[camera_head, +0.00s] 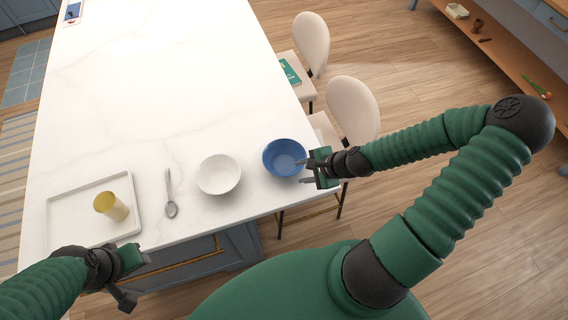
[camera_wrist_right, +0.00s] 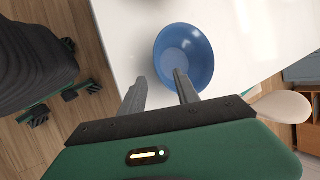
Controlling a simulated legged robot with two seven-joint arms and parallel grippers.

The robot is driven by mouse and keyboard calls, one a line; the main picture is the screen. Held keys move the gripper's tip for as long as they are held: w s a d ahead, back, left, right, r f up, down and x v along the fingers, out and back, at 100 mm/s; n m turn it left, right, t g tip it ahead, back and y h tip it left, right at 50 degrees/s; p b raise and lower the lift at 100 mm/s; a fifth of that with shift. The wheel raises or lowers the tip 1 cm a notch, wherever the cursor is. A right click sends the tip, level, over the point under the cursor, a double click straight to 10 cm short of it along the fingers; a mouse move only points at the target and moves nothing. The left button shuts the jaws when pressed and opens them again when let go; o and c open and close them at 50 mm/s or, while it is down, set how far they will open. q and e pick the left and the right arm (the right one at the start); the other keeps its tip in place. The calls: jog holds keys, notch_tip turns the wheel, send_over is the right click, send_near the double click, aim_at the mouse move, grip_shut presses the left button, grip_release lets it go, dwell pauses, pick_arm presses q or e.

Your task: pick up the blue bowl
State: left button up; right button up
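The blue bowl (camera_head: 284,157) stands upright and empty near the front right corner of the white table. It also shows in the right wrist view (camera_wrist_right: 184,56), just beyond my right fingertips. My left gripper (camera_head: 131,277) is low at the table's front left edge, away from the bowl.
A white bowl (camera_head: 218,175) stands left of the blue bowl. A spoon (camera_head: 170,194) lies further left, then a white tray (camera_head: 66,213) with a yellow cup (camera_head: 111,207). Chairs (camera_head: 352,108) stand along the right edge. The table's middle (camera_head: 170,90) is clear.

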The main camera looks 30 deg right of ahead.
aim_at(293, 174)
jog(key=x, duration=0.2)
jog(key=shift+w+f, duration=0.15)
jog(key=shift+f, duration=0.25)
jog(key=x, duration=0.2)
jog(key=a+p+x, duration=0.1)
jog(key=x, duration=0.1)
jog(key=shift+w+f, duration=0.1)
jog(key=shift+f, duration=0.05)
jog(key=shift+w+f, duration=0.3)
jog(key=shift+f, duration=0.1)
jog(key=shift+s+d, duration=0.1)
jog(key=shift+s, duration=0.05)
jog(key=c, duration=0.7)
grip_shut()
